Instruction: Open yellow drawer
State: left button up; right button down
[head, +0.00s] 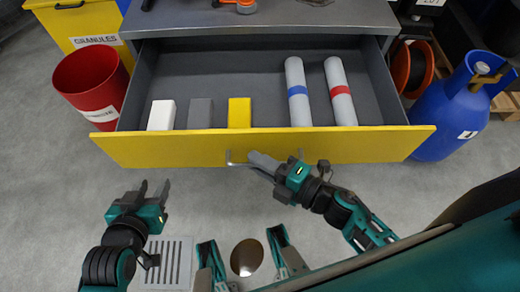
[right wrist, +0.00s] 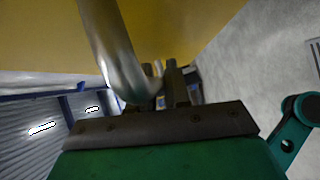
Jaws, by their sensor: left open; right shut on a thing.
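The yellow drawer (head: 190,148) is pulled out of the grey cabinet (head: 260,22), and its inside shows. In it lie a white block (head: 161,115), a grey block (head: 200,113), a yellow block (head: 239,112), a roll with a blue band (head: 297,90) and a roll with a red band (head: 340,90). My right gripper (head: 262,163) is shut on the drawer's metal handle (head: 232,160); the right wrist view shows the handle bar (right wrist: 112,50) at the fingers (right wrist: 165,85). My left gripper (head: 152,190) is open and empty, in front of the drawer's left part.
A red bucket (head: 92,85) stands left of the drawer, near a yellow granules bin (head: 85,25). A blue gas cylinder (head: 445,115) stands close to the drawer's right end. A floor grate (head: 170,262) lies at lower left.

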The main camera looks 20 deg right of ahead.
jog(key=shift+s, duration=0.1)
jog(key=c, duration=1.2)
grip_release()
jog(key=shift+o, duration=0.2)
jog(key=v, duration=1.3)
jog(key=shift+p, duration=0.3)
